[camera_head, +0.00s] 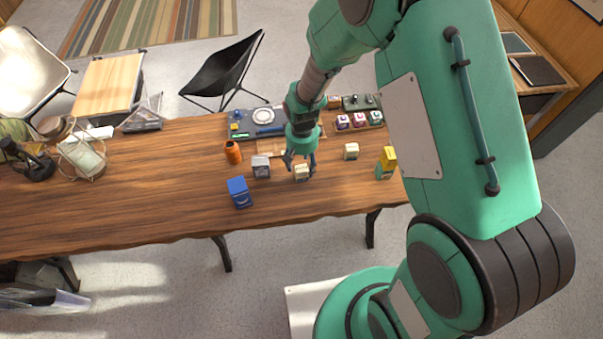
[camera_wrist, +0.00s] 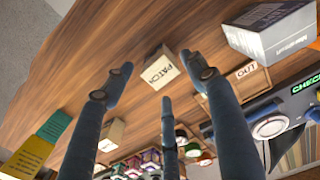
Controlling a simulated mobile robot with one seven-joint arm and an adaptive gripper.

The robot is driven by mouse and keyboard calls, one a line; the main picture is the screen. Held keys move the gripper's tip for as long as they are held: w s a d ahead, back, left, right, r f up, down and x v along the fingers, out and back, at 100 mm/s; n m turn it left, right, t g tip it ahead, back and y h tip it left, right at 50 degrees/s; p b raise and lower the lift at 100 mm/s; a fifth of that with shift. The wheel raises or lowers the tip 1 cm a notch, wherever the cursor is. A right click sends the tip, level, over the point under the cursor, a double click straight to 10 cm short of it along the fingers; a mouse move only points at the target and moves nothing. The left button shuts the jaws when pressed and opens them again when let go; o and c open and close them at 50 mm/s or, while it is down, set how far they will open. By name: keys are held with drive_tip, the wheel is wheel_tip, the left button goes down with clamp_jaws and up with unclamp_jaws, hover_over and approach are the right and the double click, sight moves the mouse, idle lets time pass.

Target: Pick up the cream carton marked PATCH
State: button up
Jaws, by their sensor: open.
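In the head view the cream carton (camera_head: 302,174) is directly under my gripper (camera_head: 300,160), partly covered by the fingers. In the wrist view my gripper (camera_wrist: 158,76) is open, with dark blue fingers spread to either side of the carton and a third finger below it in the picture. Nothing is held. I cannot tell whether any fingertip touches the carton.
A grey-white box (camera_head: 261,167) and a blue box (camera_head: 240,192) stand to the left. A second cream carton (camera_head: 351,151) and a yellow-and-teal box (camera_head: 386,163) stand to the right. An orange bottle (camera_head: 233,152) and small coloured boxes (camera_head: 359,120) are farther back. The table's front edge is clear.

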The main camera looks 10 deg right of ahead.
sight(301, 168)
drive_tip(key=shift+f, duration=0.15)
drive_tip(key=shift+a+f+b, duration=0.15)
drive_tip(key=shift+f+b, duration=0.4)
drive_tip(key=shift+f, duration=1.9)
drive_tip(key=c, duration=1.3)
drive_tip(key=shift+r, duration=0.15)
drive_tip(key=shift+r, duration=0.5)
wheel_tip(301, 168, up, 2)
drive_tip(key=shift+r+p, duration=0.1)
drive_tip(key=shift+p, duration=0.3)
drive_tip(key=shift+s+r, duration=0.1)
drive_tip(key=shift+s, duration=0.5)
drive_tip(key=s+d, duration=0.1)
drive_tip(key=s, duration=0.4)
drive_tip(key=s+d+r+p, duration=0.1)
drive_tip(key=s, duration=0.3)
drive_tip(key=s+d, duration=0.1)
drive_tip(key=s, duration=0.4)
drive_tip(key=shift+s+r, duration=0.15)
drive_tip(key=shift+s, duration=0.2)
